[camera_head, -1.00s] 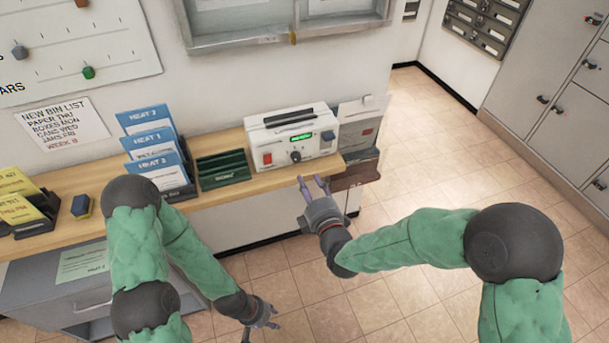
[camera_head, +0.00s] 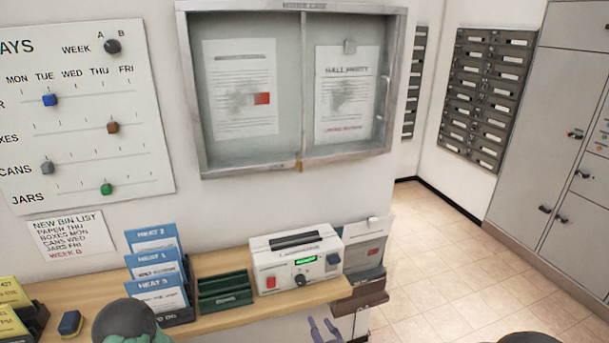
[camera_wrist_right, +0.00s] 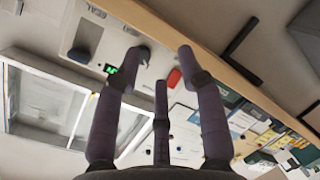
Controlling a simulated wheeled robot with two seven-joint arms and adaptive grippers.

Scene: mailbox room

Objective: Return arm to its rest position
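My right gripper (camera_head: 324,328) shows only as purple fingertips at the bottom edge of the head view, in front of the shelf. In the right wrist view its fingers (camera_wrist_right: 160,68) are spread apart with nothing between them. Beyond them is the white machine with a green display (camera_wrist_right: 127,72), apart from the fingers as far as I can tell. Most of my right arm is below the head view; a dark rounded part of it shows at the bottom right edge. Of my left arm, only a dark joint and some green sleeve show at the bottom left. My left gripper is out of view.
The wooden shelf (camera_head: 218,320) holds the white machine (camera_head: 296,260), a green tray (camera_head: 224,288), blue leaflets (camera_head: 158,268) and a blue block (camera_head: 70,322). A glass notice case (camera_head: 290,90) hangs above. Open tiled floor (camera_head: 440,270) lies right, before grey lockers (camera_head: 560,130).

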